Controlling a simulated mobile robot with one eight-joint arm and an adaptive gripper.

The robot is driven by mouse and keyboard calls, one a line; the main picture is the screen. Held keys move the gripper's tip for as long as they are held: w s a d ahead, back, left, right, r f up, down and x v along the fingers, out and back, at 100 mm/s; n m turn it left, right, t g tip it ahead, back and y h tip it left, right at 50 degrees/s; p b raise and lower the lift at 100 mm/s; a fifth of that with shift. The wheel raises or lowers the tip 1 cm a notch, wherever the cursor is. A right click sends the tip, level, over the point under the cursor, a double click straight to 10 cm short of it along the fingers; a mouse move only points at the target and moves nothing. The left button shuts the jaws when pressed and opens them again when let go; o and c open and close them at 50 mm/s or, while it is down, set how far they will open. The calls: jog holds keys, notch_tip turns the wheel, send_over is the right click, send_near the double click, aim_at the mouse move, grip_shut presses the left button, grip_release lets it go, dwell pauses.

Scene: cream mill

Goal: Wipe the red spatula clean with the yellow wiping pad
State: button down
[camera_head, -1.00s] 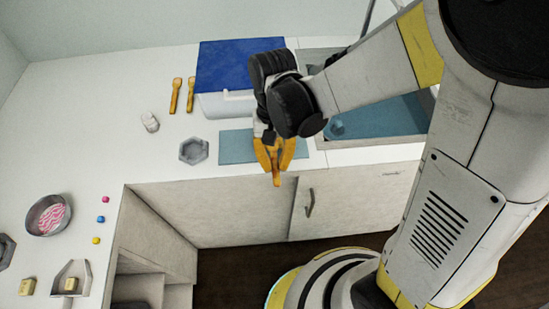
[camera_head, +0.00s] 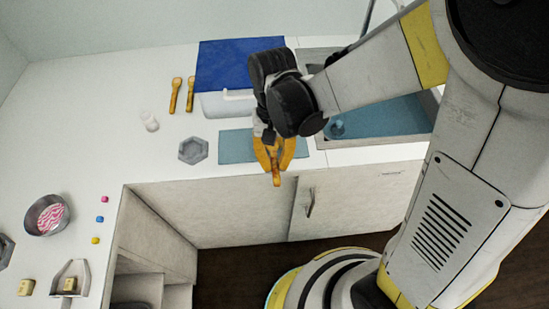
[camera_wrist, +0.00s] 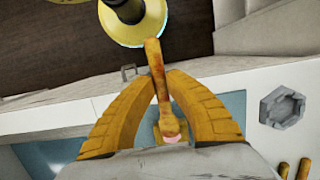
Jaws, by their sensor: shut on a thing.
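My gripper (camera_head: 274,165) is shut on an orange-brown utensil (camera_head: 277,180), held above the counter's front edge beside the blue mat (camera_head: 235,158). In the wrist view the utensil (camera_wrist: 157,70) lies between the two orange fingers of my gripper (camera_wrist: 160,85). Its long end points out over the floor, and its near end shows a pinkish patch. No plainly red spatula shows; I cannot tell whether the held utensil is it. Small yellow blocks sit at the lower left, one on the counter (camera_head: 26,287) and one in a grey holder (camera_head: 70,284). I cannot tell whether either is the wiping pad.
Two orange utensils (camera_head: 176,95) lie left of a blue-topped bin (camera_head: 215,68). A sink (camera_head: 390,115) is at the right. A metal bowl (camera_head: 47,215) and small coloured cubes are at left.

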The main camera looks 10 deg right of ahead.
jog(key=shift+w+b, duration=0.35)
jog(key=shift+w, duration=0.45)
dwell(0.7)
jog(key=shift+s+p+v, duration=0.2)
jog(key=shift+p+v, duration=0.6)
jog(key=shift+v, duration=0.15)
jog(key=shift+s+p+v, duration=0.25)
jog(key=shift+p+v, duration=0.5)
jog(key=shift+v, duration=0.25)
jog(key=shift+s+p+v, duration=0.2)
jog(key=shift+p+v, duration=0.6)
jog(key=shift+v, duration=0.15)
jog(key=shift+r, duration=0.15)
